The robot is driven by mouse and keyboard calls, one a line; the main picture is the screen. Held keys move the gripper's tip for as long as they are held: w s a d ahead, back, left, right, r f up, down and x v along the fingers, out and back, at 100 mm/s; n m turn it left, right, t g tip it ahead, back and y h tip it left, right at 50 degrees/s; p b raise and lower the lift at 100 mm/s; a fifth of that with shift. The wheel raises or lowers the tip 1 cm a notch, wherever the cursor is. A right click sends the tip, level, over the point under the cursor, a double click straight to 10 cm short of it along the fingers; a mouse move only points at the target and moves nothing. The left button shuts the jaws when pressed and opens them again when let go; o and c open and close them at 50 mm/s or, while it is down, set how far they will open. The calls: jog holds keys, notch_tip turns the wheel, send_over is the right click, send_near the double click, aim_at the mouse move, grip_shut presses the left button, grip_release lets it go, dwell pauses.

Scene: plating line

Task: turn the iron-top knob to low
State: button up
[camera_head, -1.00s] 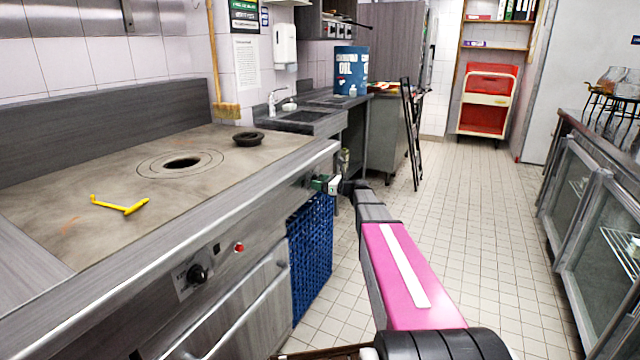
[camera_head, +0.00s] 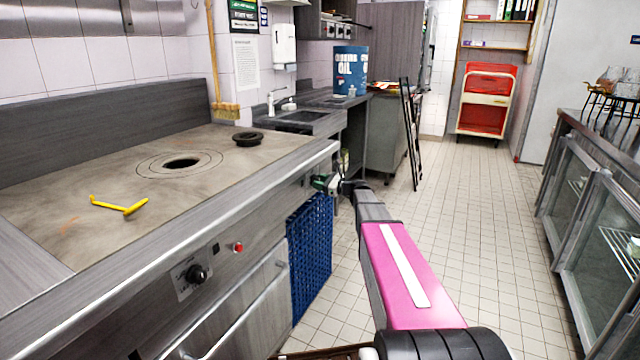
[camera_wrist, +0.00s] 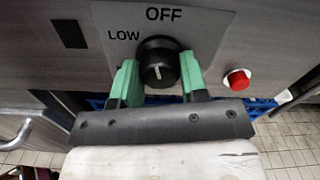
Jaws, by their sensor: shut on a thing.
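In the wrist view, the black round knob (camera_wrist: 158,62) sits on a grey plate (camera_wrist: 112,18) marked OFF at the top and LOW at the upper left. A short light pointer mark shows on the knob's face; which label it points at is hard to tell. My gripper (camera_wrist: 158,80) has its green fingers on either side of the knob, shut on it. In the head view, my gripper (camera_head: 325,184) is at the far end of the range's front panel, and the knob there is hidden.
A red button (camera_wrist: 237,79) is right of the gripped knob. In the head view, another knob (camera_head: 197,274) and red light (camera_head: 238,247) are nearer on the panel. A blue crate (camera_head: 310,255) stands below my gripper. The iron top holds a yellow tool (camera_head: 120,206). The floor aisle is clear.

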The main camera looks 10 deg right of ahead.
jog(key=n, duration=0.4)
jog(key=shift+w+a+n, duration=0.15)
jog(key=shift+n, duration=0.15)
jog(key=n, duration=0.4)
jog(key=shift+w, duration=0.1)
dwell(0.4)
jog(key=o, duration=0.9)
jog(key=shift+a, duration=0.15)
jog(key=v, duration=1.1)
